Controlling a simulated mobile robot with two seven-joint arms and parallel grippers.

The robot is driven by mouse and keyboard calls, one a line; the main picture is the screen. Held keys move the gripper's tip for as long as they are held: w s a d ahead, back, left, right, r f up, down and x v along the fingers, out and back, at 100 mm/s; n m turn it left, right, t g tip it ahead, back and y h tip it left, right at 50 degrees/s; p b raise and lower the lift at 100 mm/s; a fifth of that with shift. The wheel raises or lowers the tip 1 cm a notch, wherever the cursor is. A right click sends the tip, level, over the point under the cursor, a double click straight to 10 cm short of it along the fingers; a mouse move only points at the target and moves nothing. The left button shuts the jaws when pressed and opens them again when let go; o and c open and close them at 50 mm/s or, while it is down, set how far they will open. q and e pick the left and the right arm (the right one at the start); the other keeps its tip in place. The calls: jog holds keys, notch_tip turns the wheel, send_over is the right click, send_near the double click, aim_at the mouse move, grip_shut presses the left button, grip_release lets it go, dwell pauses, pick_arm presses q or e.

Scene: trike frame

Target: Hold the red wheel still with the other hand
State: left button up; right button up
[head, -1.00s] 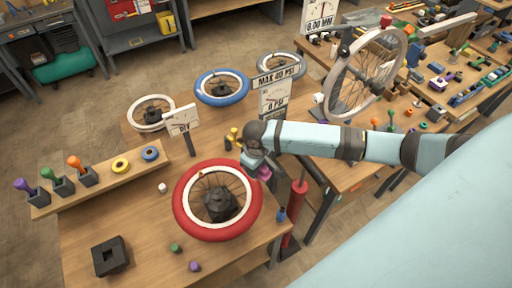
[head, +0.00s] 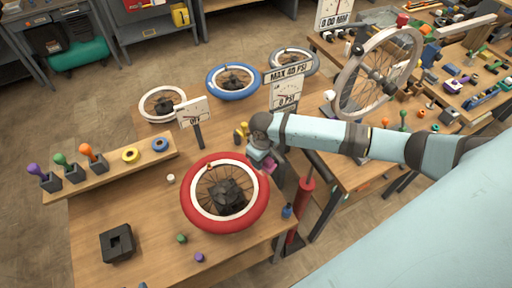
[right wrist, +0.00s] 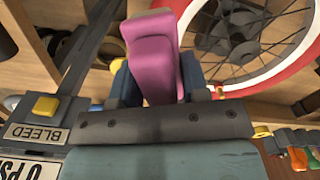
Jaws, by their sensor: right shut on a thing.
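The red wheel (head: 262,205), a red tyre with a white rim, spokes and a dark hub, lies flat on the wooden table. Part of its rim and spokes also shows in the right wrist view (right wrist: 290,50). My right gripper (head: 264,160) is at its upper right edge, shut on a pink block-like piece (right wrist: 152,60). In the right wrist view the piece sits between both fingers. I cannot tell whether it touches the tyre. My left gripper is in neither view, and no hand is seen on the wheel.
A red pump (head: 303,195) stands right of the wheel. A rack with coloured knobs (head: 110,165) lies left, and a black square block (head: 117,243) at front left. A blue-tyred wheel (head: 234,82) is behind. Gauge signs (head: 287,90) stand between. The front left tabletop is mostly clear.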

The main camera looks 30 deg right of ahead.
jog(key=shift+s, duration=0.6)
jog(key=shift+s+d, duration=0.15)
jog(key=shift+s, duration=0.2)
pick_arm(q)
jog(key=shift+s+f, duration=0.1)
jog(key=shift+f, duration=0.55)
pick_arm(e)
jog(key=shift+r, duration=0.1)
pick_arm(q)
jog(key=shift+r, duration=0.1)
